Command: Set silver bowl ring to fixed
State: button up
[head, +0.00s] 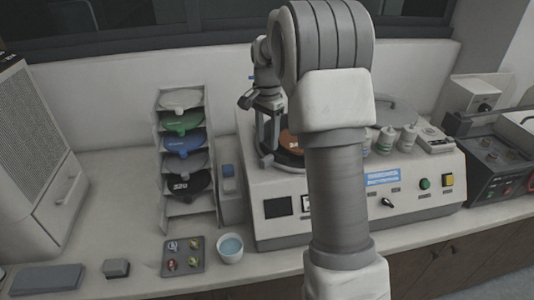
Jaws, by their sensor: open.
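The polishing machine (272,188) stands on the bench with a round bowl on its top left. I see the bowl's dark rim (290,160) and part of an orange-brown disc (290,141) inside it. My arm covers the right part of the bowl, and I cannot clearly make out a silver ring around it. My gripper (267,150) points down at the bowl's left edge, open and with nothing visible between its fingers. I cannot tell whether it touches the rim.
A rack of coloured discs (183,145) stands left of the machine. A small tray (183,257) and a white cup of blue liquid (231,248) lie in front. White bottles (386,140) stand on the machine's right side. A second machine (495,140) is at far right.

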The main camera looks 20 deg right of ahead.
aim_at(267, 157)
notch_tip(267, 157, down, 6)
dwell(0.4)
grip_shut()
dwell(1.2)
